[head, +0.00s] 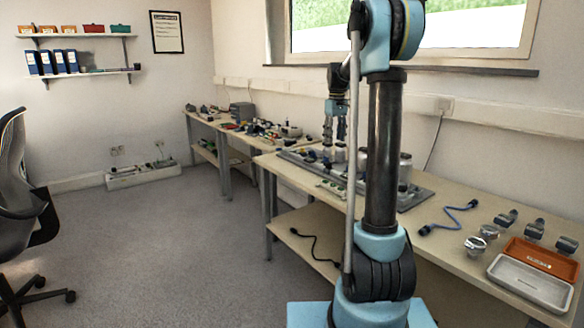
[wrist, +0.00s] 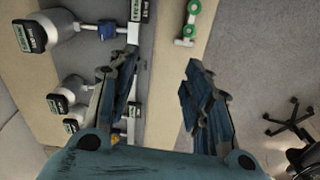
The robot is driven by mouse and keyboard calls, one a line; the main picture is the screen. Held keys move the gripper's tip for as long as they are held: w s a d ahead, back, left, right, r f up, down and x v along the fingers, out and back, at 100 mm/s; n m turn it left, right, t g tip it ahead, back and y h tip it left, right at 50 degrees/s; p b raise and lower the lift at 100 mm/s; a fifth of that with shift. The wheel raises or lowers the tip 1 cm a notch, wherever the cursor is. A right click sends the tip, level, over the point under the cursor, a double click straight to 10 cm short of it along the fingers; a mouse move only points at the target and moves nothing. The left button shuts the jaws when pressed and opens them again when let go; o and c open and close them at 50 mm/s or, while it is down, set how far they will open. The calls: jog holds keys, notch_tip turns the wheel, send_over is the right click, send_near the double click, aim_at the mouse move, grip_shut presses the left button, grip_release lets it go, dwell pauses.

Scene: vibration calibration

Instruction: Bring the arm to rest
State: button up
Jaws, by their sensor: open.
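My gripper (head: 335,122) is above the near workbench in the head view, fingers pointing down over a grey plate with equipment. My arm's dark column stands in front of part of that equipment and hides it. In the wrist view my gripper (wrist: 158,85) has its two blue fingers spread apart with nothing between them. White cylindrical devices (wrist: 72,88) with dark labelled ends lie to the left of the fingers in that view.
The near workbench (head: 455,262) holds a blue cable (head: 449,216), several metal parts, an orange tray (head: 541,256) and a white tray (head: 530,283). An office chair (head: 22,190) stands at left. The floor (head: 170,240) between is clear.

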jog(key=s+f+m+t, duration=0.1)
jog(key=s+f+m, duration=0.2)
jog(key=s, duration=2.2)
jog(key=s+f+m, duration=0.2)
jog(key=s+f, duration=1.4)
jog(key=s, duration=0.5)
jog(key=shift+f+m+t, duration=0.2)
jog(key=shift+m+t, duration=0.2)
